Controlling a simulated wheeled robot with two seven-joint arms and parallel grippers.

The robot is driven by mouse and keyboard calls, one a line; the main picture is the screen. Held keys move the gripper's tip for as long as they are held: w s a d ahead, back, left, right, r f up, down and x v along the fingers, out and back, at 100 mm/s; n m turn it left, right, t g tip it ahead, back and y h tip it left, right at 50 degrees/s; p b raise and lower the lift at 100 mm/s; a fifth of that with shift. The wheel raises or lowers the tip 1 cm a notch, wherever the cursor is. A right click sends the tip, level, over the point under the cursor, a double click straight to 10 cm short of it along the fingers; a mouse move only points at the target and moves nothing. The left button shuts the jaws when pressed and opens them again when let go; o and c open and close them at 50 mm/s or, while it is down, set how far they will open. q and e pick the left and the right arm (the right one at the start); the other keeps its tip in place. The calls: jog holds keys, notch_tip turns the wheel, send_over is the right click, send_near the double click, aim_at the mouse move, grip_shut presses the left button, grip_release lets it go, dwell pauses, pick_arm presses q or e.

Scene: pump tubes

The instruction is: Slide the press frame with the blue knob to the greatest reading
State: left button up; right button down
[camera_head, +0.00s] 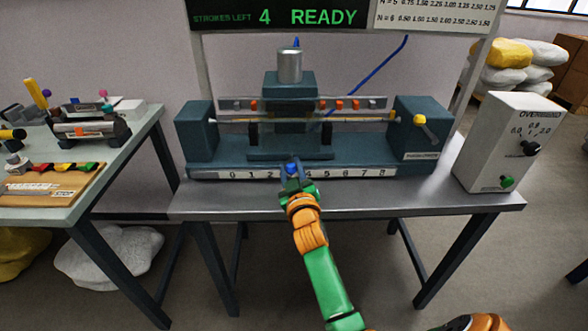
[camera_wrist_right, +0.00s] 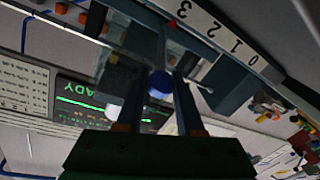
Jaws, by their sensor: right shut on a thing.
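The teal press frame (camera_head: 288,92) with a metal cylinder on top stands near the middle of the rail on the bench. Its blue knob (camera_head: 292,168) sticks out at the front, over the white number scale (camera_head: 348,173). The knob also shows in the wrist view (camera_wrist_right: 160,84), between the fingers. My right gripper (camera_head: 294,178) is shut on the blue knob. The gripper hides the scale's middle numbers in the head view. In the wrist view a red pointer (camera_wrist_right: 172,22) sits near the 3. My left gripper is not in view.
Teal end blocks stand at the left (camera_head: 195,132) and right (camera_head: 420,135); the right one bears a yellow knob (camera_head: 419,119). A white control box (camera_head: 507,140) stands at the bench's right end. The sign (camera_head: 280,16) reads 4 strokes left, READY. The scale's right part is unobstructed.

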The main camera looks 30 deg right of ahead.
jog(key=shift+w+a+f, duration=0.1)
jog(key=shift+w+a, duration=0.05)
jog(key=shift+a, duration=0.1)
jog(key=c, duration=0.5)
grip_release()
jog(key=shift+d, duration=0.1)
jog(key=shift+c, duration=0.2)
jog(key=v, duration=0.7)
